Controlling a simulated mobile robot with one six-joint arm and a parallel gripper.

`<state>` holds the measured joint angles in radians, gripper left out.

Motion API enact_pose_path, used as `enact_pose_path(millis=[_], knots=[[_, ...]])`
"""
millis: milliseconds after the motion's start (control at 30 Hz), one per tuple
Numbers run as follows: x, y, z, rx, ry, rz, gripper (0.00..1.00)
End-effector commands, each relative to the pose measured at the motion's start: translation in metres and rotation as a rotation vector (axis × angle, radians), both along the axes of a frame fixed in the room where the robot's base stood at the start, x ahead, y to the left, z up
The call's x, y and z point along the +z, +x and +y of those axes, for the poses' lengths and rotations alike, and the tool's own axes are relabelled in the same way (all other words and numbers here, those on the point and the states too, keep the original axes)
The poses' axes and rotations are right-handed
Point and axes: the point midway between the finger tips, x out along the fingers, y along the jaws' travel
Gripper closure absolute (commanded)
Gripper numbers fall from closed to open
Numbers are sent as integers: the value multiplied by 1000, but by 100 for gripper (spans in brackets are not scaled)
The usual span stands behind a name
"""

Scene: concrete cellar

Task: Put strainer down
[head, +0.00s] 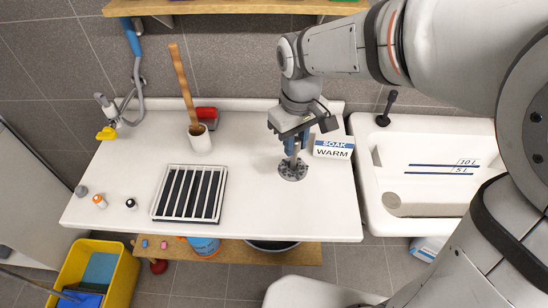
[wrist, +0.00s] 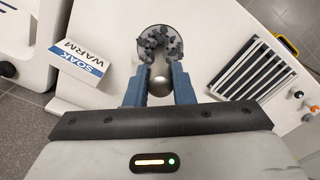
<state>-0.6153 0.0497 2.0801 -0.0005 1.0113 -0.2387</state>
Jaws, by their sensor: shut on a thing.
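The strainer (head: 293,171) is a round dark-grey disc with cut-outs, low over the white counter in the head view. It also shows in the wrist view (wrist: 152,45) beyond my fingers, with a shiny metal knob (wrist: 159,86) between them. My gripper (head: 292,148) points down with its blue fingers shut on the strainer's upright stem. I cannot tell whether the disc touches the counter or hangs just above it. The gripper's fingers also show in the wrist view (wrist: 159,78), on either side of the knob.
The white counter (head: 255,205) is clear in front of the strainer. A "SOAK WARM" sign (head: 333,148) stands close right, before the sink (head: 430,185). A slatted rack (head: 189,193) lies left. A white holder (head: 200,142) with a wooden-handled tool stands behind the rack.

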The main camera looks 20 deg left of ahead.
Motion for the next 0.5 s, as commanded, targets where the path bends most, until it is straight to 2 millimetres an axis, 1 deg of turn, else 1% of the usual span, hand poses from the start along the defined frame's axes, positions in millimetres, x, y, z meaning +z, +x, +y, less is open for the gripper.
enact_pose_path(millis=[33, 133, 333, 500], knots=[[-11, -1, 0, 1, -4, 6, 100], [-28, -1, 0, 2, -3, 4, 100], [-48, -1, 1, 3, -2, 3, 100], [-72, -1, 1, 4, -3, 4, 100]])
